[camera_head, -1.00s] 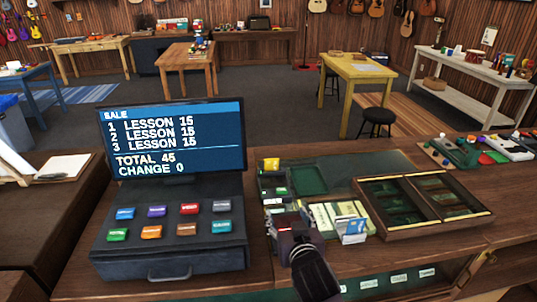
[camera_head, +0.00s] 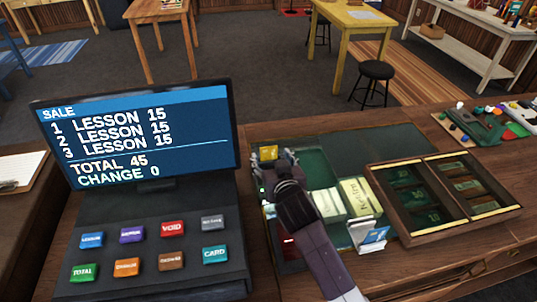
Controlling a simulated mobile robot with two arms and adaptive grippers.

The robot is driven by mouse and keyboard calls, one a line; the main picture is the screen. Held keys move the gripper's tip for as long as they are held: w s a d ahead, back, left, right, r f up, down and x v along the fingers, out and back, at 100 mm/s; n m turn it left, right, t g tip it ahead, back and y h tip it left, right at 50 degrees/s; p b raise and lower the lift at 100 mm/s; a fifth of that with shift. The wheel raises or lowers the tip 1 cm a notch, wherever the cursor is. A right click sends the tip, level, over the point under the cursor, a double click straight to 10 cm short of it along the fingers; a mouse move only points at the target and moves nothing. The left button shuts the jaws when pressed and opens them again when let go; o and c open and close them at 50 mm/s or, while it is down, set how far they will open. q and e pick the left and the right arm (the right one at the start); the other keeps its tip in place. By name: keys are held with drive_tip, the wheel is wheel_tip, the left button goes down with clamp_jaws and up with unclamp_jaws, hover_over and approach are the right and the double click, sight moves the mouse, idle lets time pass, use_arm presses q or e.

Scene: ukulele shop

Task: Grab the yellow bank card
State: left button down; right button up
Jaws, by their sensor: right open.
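The yellow bank card (camera_head: 268,152) stands upright at the far left of the green counter organizer (camera_head: 316,166). Only its upper part shows. My right gripper (camera_head: 272,163) is open and reaches over the organizer's left side, with its fingertips right at the card. From this angle I cannot tell whether they touch it. My gripper and forearm hide the card's lower part and much of the left compartments. My left gripper is not in view.
The register screen (camera_head: 137,133) and its colored keys stand to the left. A holder with blue cards (camera_head: 371,238) stands right of my forearm. A wooden divided tray (camera_head: 443,192) is farther right. Bare counter (camera_head: 300,127) lies behind the organizer.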

sight(269, 152)
drive_tip(key=shift+w, duration=0.35)
drive_tip(key=x, duration=0.1)
drive_tip(key=p+x, duration=0.1)
drive_tip(key=x, duration=0.1)
drive_tip(key=shift+f+p, duration=0.3)
drive_tip(key=shift+w+f, duration=0.15)
drive_tip(key=shift+w, duration=0.2)
drive_tip(key=shift+w+a+f, duration=0.15)
drive_tip(key=shift+w+f, duration=0.05)
drive_tip(key=shift+w, duration=0.15)
drive_tip(key=shift+c, duration=0.2)
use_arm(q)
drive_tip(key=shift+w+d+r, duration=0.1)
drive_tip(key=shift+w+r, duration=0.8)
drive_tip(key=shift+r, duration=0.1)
use_arm(e)
drive_tip(key=c, duration=0.9)
drive_tip(key=shift+o, duration=0.2)
drive_tip(key=shift+r, duration=0.1)
